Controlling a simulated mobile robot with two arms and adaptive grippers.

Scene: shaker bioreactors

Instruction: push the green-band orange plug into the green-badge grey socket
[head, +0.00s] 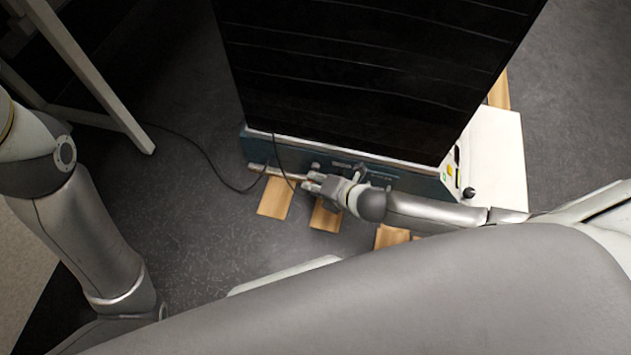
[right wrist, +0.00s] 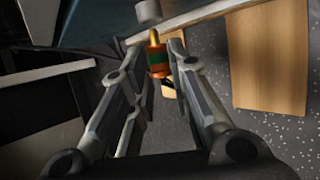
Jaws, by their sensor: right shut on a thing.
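The orange plug (right wrist: 158,60) with a green band shows between the fingers of my right gripper (right wrist: 158,72) in the right wrist view. The gripper is shut on it, and the plug's narrow brassy tip points away from the hand. A grey round part (right wrist: 148,12) lies just beyond the tip and looks like the grey socket; no green badge shows on it. The tip looks close to it, and I cannot tell whether they touch. In the head view my right gripper (head: 312,183) is at the low front face of the machine; the plug is too small to make out there. My left gripper is out of view.
A large dark bioreactor cabinet (head: 360,70) stands on a blue-grey base (head: 285,155). Wooden blocks (head: 274,197) lie under its front edge. A black cable (head: 205,160) runs across the floor to the base. A white frame (head: 95,80) stands at left.

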